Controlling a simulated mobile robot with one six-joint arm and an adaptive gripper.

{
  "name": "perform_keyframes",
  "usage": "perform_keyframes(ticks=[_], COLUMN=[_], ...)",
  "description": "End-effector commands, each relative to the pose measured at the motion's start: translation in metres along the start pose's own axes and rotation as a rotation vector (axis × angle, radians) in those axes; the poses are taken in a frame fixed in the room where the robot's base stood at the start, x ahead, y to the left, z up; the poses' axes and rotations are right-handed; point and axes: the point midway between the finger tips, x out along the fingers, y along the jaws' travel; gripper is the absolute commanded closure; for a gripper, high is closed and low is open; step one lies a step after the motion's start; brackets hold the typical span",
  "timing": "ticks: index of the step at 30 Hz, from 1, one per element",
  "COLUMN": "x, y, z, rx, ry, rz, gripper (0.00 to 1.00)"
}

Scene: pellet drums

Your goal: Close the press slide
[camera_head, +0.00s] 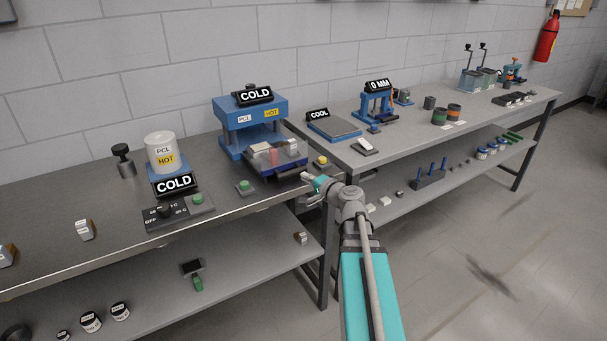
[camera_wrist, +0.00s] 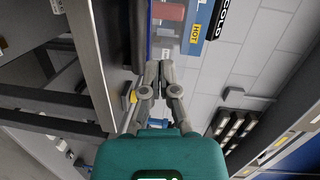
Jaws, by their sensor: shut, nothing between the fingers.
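The blue press (camera_head: 248,112) stands on the left bench with a COLD sign on top and PCL and HOT labels on its front. Its slide (camera_head: 284,165) sticks out toward the front, with light and reddish pieces on it and a dark front edge. In the wrist view part of the blue press (camera_wrist: 204,28) shows at the top. A dark bar (camera_wrist: 138,40), which looks like the slide's front, is just left of my fingertips. My gripper (camera_head: 306,177) is shut and empty beside the slide's front right corner. Its fingers (camera_wrist: 159,68) show together; I cannot tell whether they touch the slide.
A yellow button (camera_head: 321,162) and a green button (camera_head: 245,187) flank the slide. A white PCL drum (camera_head: 161,150) stands left of the press on a blue heater. A COOL plate (camera_head: 333,127) sits on the right bench. The floor in front is clear.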

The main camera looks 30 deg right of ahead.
Motion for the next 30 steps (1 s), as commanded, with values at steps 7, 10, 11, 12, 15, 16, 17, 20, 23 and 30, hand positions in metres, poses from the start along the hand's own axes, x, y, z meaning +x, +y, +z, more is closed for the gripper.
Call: perform_keyframes(ticks=[7,10,11,12,15,16,17,20,23,30], x=[-0.015,-0.017,-0.017,-0.018,-0.017,-0.017,-0.017,-0.017,-0.016,-0.01], y=[0.02,0.02,0.02,0.019,0.018,0.018,0.018,0.018,0.018,0.018], z=[-0.046,-0.052,-0.052,-0.053,-0.052,-0.052,-0.052,-0.051,-0.051,-0.051], rx=[0.109,0.124,0.126,0.128,0.128,0.128,0.127,0.127,0.126,0.126], ry=[0.132,0.15,0.152,0.153,0.152,0.152,0.151,0.15,0.15,0.147], rz=[-0.084,-0.096,-0.097,-0.098,-0.098,-0.098,-0.098,-0.098,-0.098,-0.098], gripper=[1.0,1.0,1.0,1.0,1.0,1.0,1.0,1.0,1.0,1.0])
